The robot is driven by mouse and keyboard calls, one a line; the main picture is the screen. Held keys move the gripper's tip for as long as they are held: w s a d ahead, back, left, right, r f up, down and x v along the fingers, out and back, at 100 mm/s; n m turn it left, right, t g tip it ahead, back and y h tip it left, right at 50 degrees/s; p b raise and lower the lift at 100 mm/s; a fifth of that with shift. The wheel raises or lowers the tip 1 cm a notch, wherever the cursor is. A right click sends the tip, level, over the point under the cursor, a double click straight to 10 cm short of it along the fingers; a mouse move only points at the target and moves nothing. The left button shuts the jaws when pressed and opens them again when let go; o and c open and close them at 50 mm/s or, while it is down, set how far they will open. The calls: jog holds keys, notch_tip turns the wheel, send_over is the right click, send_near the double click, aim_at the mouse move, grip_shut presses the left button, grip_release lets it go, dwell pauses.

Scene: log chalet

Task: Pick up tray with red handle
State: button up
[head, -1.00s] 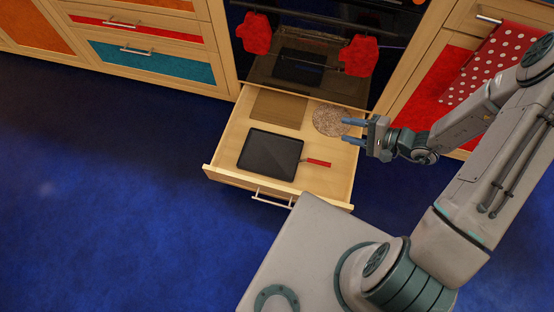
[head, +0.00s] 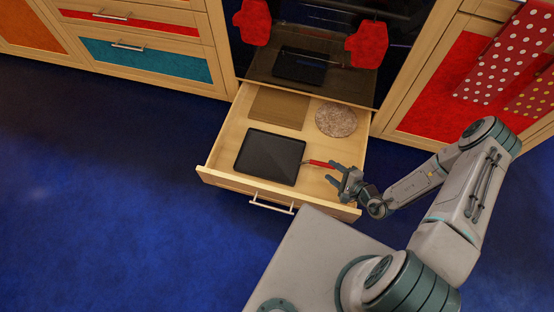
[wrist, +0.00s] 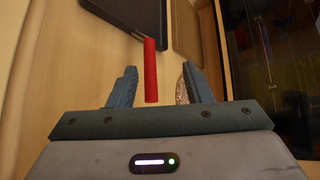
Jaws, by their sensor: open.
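The black tray (head: 270,158) lies flat in the open drawer, and its red handle (head: 321,163) points right toward my gripper. In the wrist view the red handle (wrist: 151,72) runs between my finger lines, with the dark tray (wrist: 118,12) beyond it at the top. My gripper (head: 334,174) is open at the right side of the drawer, its fingers close to the handle's free end. In the wrist view the fingers (wrist: 158,88) stand apart on either side of the handle's end. I cannot tell the height gap between them.
The open drawer (head: 228,175) also holds a brown board (head: 278,108) and a round speckled board (head: 336,120) behind the tray. Its front has a metal bar handle (head: 271,207). The oven (head: 310,50) stands behind, with red mitts (head: 366,45) hanging there. Blue floor is clear at left.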

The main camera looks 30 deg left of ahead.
aim_at(319, 165)
notch_tip(319, 165, down, 2)
jog(key=shift+f, duration=0.1)
jog(key=shift+a+f+b, duration=0.2)
jog(key=shift+b, duration=0.1)
jog(key=b+x, duration=0.2)
jog(key=x, duration=0.4)
jog(key=shift+w+a+b, duration=0.25)
jog(key=shift+a+b, duration=0.05)
jog(key=shift+a, duration=0.1)
grip_shut()
